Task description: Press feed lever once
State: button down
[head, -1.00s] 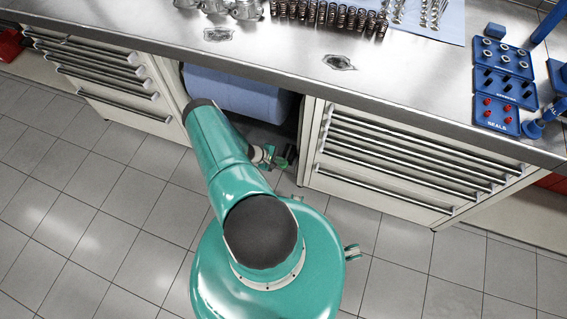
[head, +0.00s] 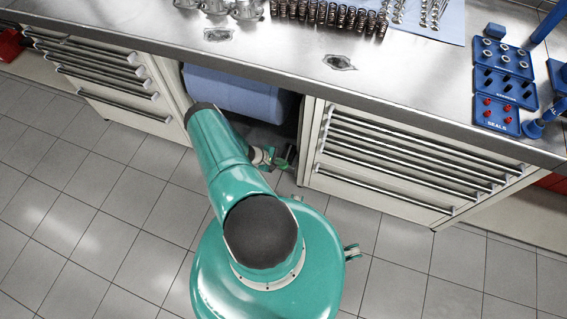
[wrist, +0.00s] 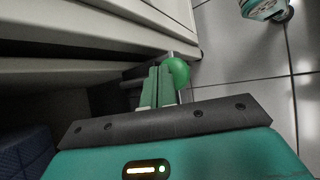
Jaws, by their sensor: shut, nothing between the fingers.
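A green ball knob (wrist: 178,72) on a thin metal rod shows in the wrist view, apparently the feed lever. My gripper (wrist: 156,75) is shut and empty, its green fingers side by side just left of the knob. Whether they touch the knob or rod I cannot tell. In the head view my gripper (head: 286,157) is low in the open bay under the bench, near the right cabinet's edge. The knob is not clearly visible there. A large blue roll (head: 240,95) lies in the bay behind my arm.
The steel bench top (head: 270,55) overhangs the bay, carrying springs (head: 330,15) and a blue seals tray (head: 495,127). Drawer cabinets stand left (head: 105,80) and right (head: 400,165) of the bay. The tiled floor (head: 110,220) is clear.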

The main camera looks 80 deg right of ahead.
jog(key=shift+f, duration=0.85)
dwell(1.1)
jog(key=shift+r, duration=2)
jog(key=shift+r, duration=2.5)
